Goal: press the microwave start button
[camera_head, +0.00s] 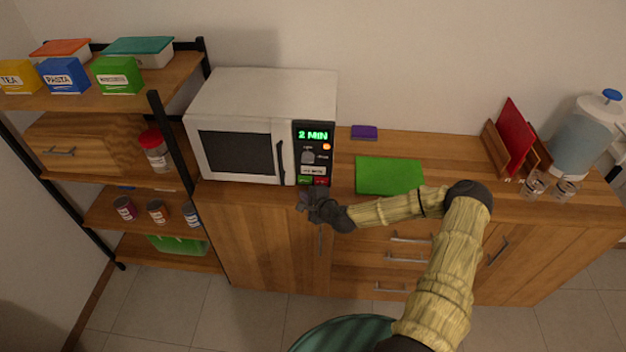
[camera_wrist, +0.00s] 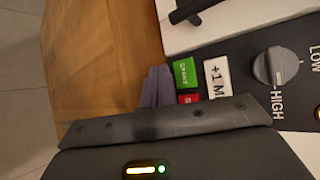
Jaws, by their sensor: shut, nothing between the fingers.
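The white microwave (camera_head: 235,105) stands on the wooden counter, with its door closed and a lit green "2 MIN" display (camera_head: 313,134). The green start button (camera_head: 304,180) is low on the dark control panel, and it also shows in the wrist view (camera_wrist: 184,72). A red button (camera_head: 321,181) is beside it, partly hidden by my gripper in the wrist view. My gripper (camera_head: 306,198) is shut and empty, just below and in front of the green button. In the wrist view its grey fingertips (camera_wrist: 157,86) appear right beside this button; I cannot tell whether they touch.
A white "+1 M" button (camera_wrist: 217,77) and a grey knob (camera_wrist: 277,65) are near the start button. A green board (camera_head: 389,176) and a purple block (camera_head: 364,132) lie on the counter to the right. The shelf (camera_head: 180,80) stands left of the microwave.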

